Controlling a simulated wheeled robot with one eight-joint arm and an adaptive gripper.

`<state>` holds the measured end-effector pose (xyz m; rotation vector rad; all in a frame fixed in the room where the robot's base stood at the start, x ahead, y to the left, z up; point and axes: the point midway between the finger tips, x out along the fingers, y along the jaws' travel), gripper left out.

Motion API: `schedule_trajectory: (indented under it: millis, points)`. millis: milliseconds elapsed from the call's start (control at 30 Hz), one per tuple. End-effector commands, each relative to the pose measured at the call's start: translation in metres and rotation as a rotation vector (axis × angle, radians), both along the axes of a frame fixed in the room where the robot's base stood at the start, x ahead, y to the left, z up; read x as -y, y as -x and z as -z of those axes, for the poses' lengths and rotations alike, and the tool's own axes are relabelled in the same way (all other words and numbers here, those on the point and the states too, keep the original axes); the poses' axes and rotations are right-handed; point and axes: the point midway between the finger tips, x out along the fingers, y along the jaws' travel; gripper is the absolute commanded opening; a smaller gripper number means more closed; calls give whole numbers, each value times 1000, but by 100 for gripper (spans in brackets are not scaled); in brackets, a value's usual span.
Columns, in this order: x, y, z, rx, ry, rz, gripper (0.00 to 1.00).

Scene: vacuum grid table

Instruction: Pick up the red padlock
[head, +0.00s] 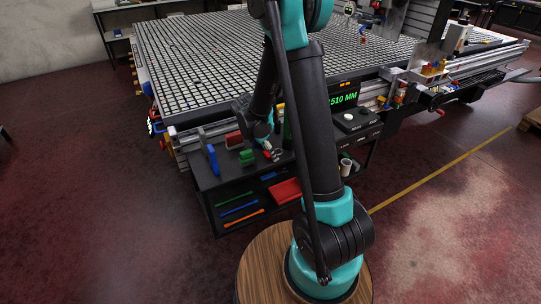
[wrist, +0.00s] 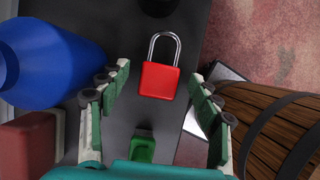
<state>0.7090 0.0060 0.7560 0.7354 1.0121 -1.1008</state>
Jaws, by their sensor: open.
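The red padlock (wrist: 159,80) lies flat on the dark tabletop (wrist: 172,22) in the wrist view, its silver shackle pointing to the top of the picture. My gripper (wrist: 160,92) is open, with green-padded fingers to the left and right of the padlock. Both fingers look clear of it, and nothing is held. I cannot judge the height of the fingers above it. In the head view my arm reaches down to the small black bench (head: 205,178), and the padlock cannot be made out clearly there.
A green block (wrist: 142,148) lies close to my gripper's palm. A large blue object (wrist: 48,62) and a brownish-red block (wrist: 28,145) stand left. A black round object (wrist: 158,5) is beyond the shackle. A wooden barrel-like thing (wrist: 270,120) is right, past the bench edge.

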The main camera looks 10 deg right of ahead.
Motion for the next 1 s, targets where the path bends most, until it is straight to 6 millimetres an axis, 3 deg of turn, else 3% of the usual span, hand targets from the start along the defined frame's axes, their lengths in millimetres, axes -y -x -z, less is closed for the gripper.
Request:
schedule_trajectory:
  millis: [233, 700, 1000]
  points:
    - [0, 0, 1, 0, 0, 0, 61]
    - [0, 0, 0, 0, 0, 0, 6]
    - [0, 0, -2, 0, 0, 0, 5]
